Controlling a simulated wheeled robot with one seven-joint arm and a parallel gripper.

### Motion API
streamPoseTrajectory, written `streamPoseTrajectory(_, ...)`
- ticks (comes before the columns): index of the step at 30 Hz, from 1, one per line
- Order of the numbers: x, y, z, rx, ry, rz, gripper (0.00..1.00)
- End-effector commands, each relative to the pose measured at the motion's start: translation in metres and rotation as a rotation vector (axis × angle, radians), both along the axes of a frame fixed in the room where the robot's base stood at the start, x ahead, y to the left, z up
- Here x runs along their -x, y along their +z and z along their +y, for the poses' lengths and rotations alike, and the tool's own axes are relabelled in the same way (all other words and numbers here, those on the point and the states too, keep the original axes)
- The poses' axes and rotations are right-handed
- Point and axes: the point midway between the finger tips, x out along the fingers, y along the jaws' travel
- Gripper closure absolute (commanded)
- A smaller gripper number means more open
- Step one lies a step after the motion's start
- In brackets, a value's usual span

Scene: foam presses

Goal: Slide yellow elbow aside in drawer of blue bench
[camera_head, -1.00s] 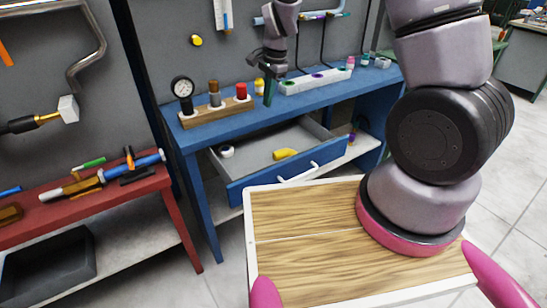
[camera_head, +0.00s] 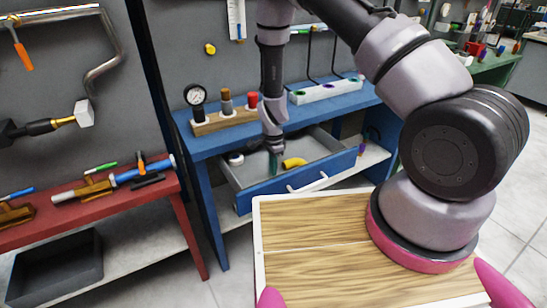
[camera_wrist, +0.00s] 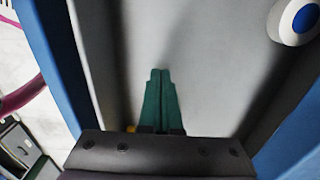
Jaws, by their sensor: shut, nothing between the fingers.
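The blue bench (camera_head: 222,146) has its drawer (camera_head: 262,187) pulled open. The yellow elbow (camera_head: 294,162) lies on the drawer's grey floor in the camera_head view. My gripper (camera_head: 273,172) points down into the drawer just left of the elbow, its green fingers shut and empty. I cannot tell whether the fingers touch the elbow. In the camera_wrist view the shut fingers (camera_wrist: 159,76) are over the drawer floor, and a small bit of the yellow elbow (camera_wrist: 143,129) shows beside them, mostly hidden by the gripper body.
A white round part with a blue centre (camera_wrist: 299,20) lies in the drawer's left end; it also shows in the camera_head view (camera_head: 236,159). A wooden block with a gauge and knobs (camera_head: 224,122) and a white rack (camera_head: 326,91) stand on the bench top. A red bench (camera_head: 100,192) stands left.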

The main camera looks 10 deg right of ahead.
Motion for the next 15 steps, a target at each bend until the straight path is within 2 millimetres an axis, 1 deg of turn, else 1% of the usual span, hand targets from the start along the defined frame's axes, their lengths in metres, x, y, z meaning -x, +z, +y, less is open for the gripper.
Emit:
streamPoseTrajectory(1, 0.001, -0.011, -0.001, 0.0, -0.001, 0.003, 1.0)
streamPoseTrajectory(3, -0.006, -0.006, -0.015, 0.0, -0.005, -0.001, 1.0)
streamPoseTrajectory(6, -0.011, -0.006, -0.026, 0.0, -0.004, -0.001, 1.0)
streamPoseTrajectory(10, -0.014, -0.006, -0.034, 0.0, -0.001, 0.0, 1.0)
streamPoseTrajectory(15, -0.015, -0.006, -0.037, 0.0, 0.0, 0.0, 1.0)
